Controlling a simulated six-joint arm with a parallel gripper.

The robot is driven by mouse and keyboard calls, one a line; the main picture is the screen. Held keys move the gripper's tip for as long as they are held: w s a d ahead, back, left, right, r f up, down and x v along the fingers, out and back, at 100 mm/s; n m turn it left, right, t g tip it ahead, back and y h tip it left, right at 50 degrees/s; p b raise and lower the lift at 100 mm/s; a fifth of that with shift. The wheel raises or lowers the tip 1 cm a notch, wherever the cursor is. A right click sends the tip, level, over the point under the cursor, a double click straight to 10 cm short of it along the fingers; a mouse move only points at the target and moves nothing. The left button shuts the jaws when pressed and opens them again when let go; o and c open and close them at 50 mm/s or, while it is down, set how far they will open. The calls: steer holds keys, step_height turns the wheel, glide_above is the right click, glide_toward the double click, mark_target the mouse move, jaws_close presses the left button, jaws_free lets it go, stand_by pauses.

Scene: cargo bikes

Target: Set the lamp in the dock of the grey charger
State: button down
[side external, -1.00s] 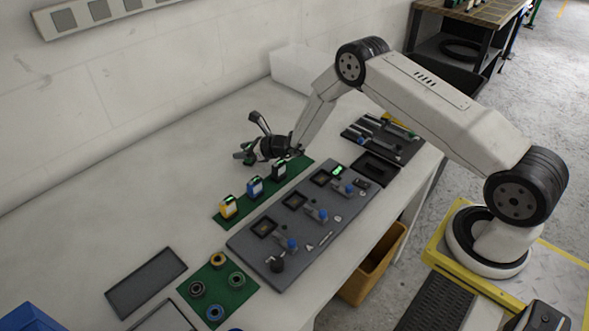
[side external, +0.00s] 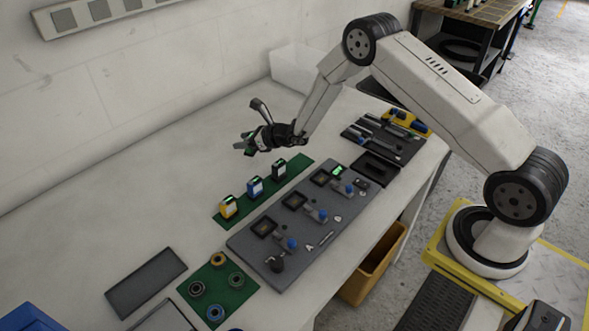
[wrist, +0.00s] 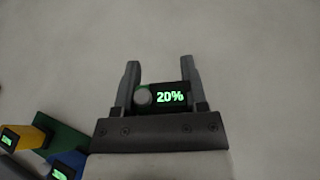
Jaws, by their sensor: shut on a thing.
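My gripper (side external: 245,143) is shut on a small dark lamp with green edges (wrist: 172,108), held in the air above the bench. In the wrist view the lamp sits between the two fingers of the gripper (wrist: 160,78); its display reads 20% in green and a round grey knob is beside it. The grey charger (side external: 262,262) lies on the bench nearer the front, right of and below the gripper. It has several square dark docks with blue-knobbed levers, and a green display glows near its far end. The docks' insides are too small to make out.
A green mat (side external: 236,206) holds a yellow (side external: 228,208), a blue (side external: 255,188) and a black unit (side external: 279,170). A green mat with rings (side external: 238,297), a grey pad (side external: 146,283) and a tool tray (side external: 372,136) lie around. The bench at left is clear.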

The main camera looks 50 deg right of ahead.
steer(key=s+r, duration=0.8)
steer(key=s, duration=0.4)
steer(key=shift+s+r, duration=0.3)
steer(key=shift+s, duration=0.1)
stand_by(0.3)
steer(key=s+r+m+h, duration=0.1)
steer(key=s+r, duration=0.3)
steer(key=r, duration=1.1)
steer(key=shift+s+a, duration=0.15)
steer(key=shift+a, duration=0.25)
steer(key=shift+f, duration=0.15)
